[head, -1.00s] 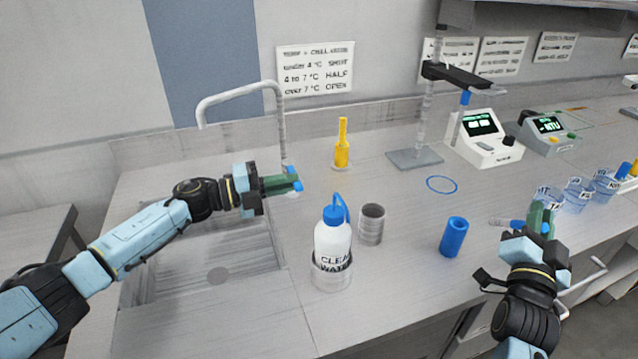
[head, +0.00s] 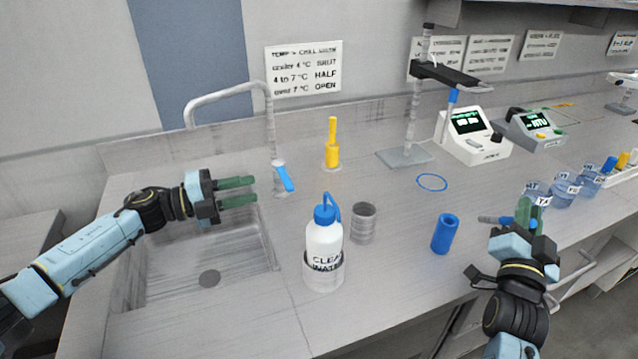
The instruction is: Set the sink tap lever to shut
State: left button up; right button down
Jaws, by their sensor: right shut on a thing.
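The sink tap (head: 228,93) is a grey gooseneck at the back of the sink. Its blue lever (head: 285,178) sticks out from the tap's base and points toward the front, slightly right. My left gripper (head: 254,190) is open and empty over the sink, its green fingers a little left of the lever and apart from it. My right gripper (head: 530,213) is at the right, shut on a slim grey and blue thing (head: 493,220), largely hidden by the fingers. A wall sign (head: 304,72) reads under 4 °C SHUT, 4 to 7 HALF, over 7 OPEN.
A clean-water bottle (head: 323,245) stands in a clear holder right of the sink (head: 262,262), beside a grey cup (head: 364,223). A yellow-handled item (head: 333,145), a stand (head: 404,157), a blue cylinder (head: 445,233), meters (head: 474,137) and beakers (head: 564,190) are farther right.

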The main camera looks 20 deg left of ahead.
pick_arm(q)
jog(key=v, duration=0.5)
jog(key=shift+r, duration=0.15)
dwell(0.3)
